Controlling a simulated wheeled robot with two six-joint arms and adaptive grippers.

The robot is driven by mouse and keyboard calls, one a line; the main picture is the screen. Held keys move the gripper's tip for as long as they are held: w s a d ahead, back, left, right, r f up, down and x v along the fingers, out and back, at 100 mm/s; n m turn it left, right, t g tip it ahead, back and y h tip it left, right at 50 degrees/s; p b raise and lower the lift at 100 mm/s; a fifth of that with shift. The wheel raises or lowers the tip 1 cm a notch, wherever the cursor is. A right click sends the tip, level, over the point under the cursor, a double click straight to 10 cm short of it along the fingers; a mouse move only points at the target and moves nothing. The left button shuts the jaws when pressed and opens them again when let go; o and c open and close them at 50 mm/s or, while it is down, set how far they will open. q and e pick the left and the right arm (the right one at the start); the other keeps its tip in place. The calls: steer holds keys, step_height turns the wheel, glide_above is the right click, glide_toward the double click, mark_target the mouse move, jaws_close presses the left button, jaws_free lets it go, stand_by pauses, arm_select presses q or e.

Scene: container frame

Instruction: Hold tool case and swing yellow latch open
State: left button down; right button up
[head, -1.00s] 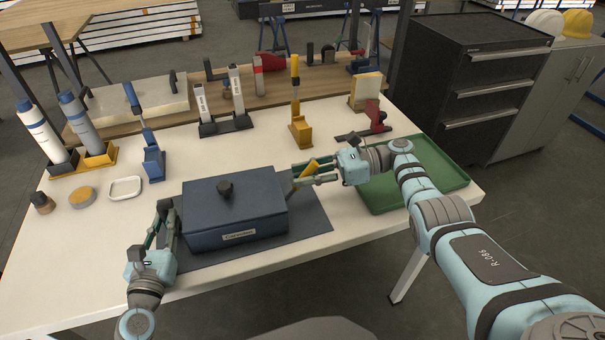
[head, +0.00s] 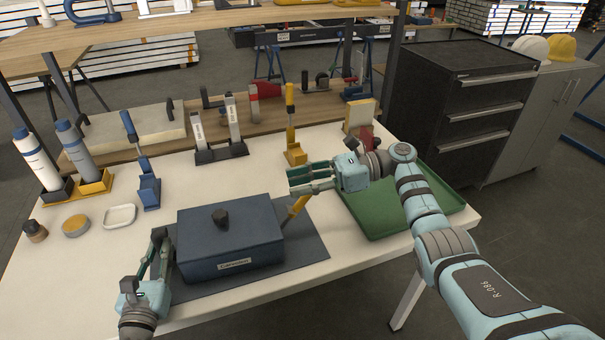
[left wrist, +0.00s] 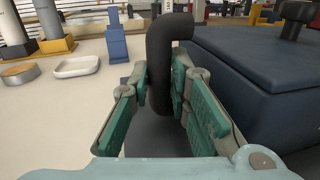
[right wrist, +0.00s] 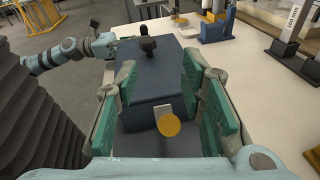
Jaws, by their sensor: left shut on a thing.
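The dark blue tool case (head: 228,245) sits closed on a dark mat, with a black knob on its lid. My left gripper (head: 160,254) is at its left side, its fingers shut around the black bent handle (left wrist: 162,70) there. The yellow latch (head: 298,207) sticks out from the case's right side, slanting up and outward. In the right wrist view the latch (right wrist: 169,125) shows nearly end-on, beyond the fingers. My right gripper (head: 300,180) is open and empty, above the latch and apart from it.
A green tray (head: 400,205) lies on the right of the table. A yellow stand (head: 295,153), a blue stand (head: 149,190) and bottles in holders stand behind the case. A small white dish (head: 120,216) is at the left.

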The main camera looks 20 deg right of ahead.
mark_target(300, 202)
step_height(300, 202, up, 4)
steer(key=shift+f, duration=0.1)
steer(key=shift+c, duration=1.1)
steer(key=shift+s+a+f, duration=0.15)
steer(key=shift+a+f, duration=0.1)
steer(key=c, duration=0.3)
steer(key=s+a+f+m+y, duration=0.1)
steer(key=s+a+f+t+y, duration=0.1)
steer(key=s, duration=0.1)
steer(key=shift+s+a+f+m+t+y, duration=0.2)
steer(key=shift+f+m+t+y, duration=0.1)
steer(key=shift+m, duration=0.1)
jaws_close()
steer(key=s+d+f+m+t+h, duration=0.35)
steer(key=s+m+t, duration=0.3)
steer(key=m, duration=0.85)
steer(key=s+d+f+m+t+h, duration=0.25)
steer(key=s+f+m+t, duration=0.4)
steer(key=m, duration=0.75)
steer(key=w+a+r, duration=0.1)
steer(key=w+r, duration=0.1)
steer(key=w, duration=0.4)
steer(key=w+a+r+t, duration=0.1)
steer(key=w+a+r, duration=0.1)
steer(key=w, duration=0.4)
steer(key=shift+w+a+m, duration=0.15)
steer(key=shift+a+m, duration=0.05)
steer(key=shift+m, duration=0.1)
